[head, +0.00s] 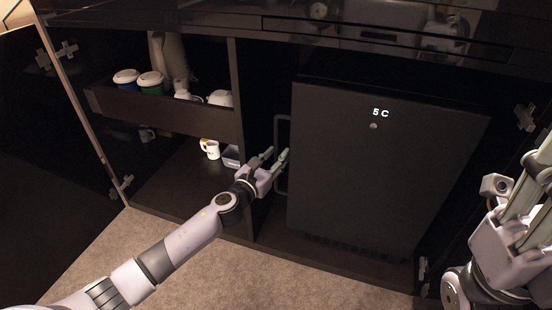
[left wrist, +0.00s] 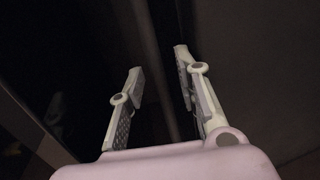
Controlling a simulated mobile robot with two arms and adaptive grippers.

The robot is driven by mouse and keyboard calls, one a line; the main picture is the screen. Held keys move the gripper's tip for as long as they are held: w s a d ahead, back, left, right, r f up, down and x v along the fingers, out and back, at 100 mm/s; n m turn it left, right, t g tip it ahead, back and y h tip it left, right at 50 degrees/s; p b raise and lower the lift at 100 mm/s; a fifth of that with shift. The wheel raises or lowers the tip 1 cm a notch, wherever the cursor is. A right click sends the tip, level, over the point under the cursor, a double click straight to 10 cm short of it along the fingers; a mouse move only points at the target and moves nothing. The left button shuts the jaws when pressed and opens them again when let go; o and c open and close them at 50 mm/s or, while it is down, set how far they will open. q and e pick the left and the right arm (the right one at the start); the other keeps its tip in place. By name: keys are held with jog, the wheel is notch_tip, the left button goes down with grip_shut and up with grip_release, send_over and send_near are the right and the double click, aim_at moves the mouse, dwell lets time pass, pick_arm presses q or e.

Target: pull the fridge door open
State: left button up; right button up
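The black fridge (head: 385,180) stands in the cabinet with its door shut; its display reads 5 C. Its dark handle (head: 282,122) is a vertical bar along the door's left edge. My left gripper (head: 278,152) is at the handle, at about its middle height, with its fingers apart. In the left wrist view, the open fingers (left wrist: 160,62) have the dark handle bar (left wrist: 164,75) running between them, with gaps showing; contact cannot be made out. My right gripper (head: 530,185) is at the right edge, away from the fridge handle, partly cut off.
An open drawer (head: 170,112) with lidded cups stands left of the fridge. A white mug (head: 210,149) and a small dark box (head: 231,157) are on the shelf below. Open cabinet doors flank both sides. Carpet (head: 130,245) in front is clear.

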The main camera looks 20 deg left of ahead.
pick_arm(q)
jog(key=shift+w, duration=0.15)
grip_shut()
dwell(0.4)
dwell(0.5)
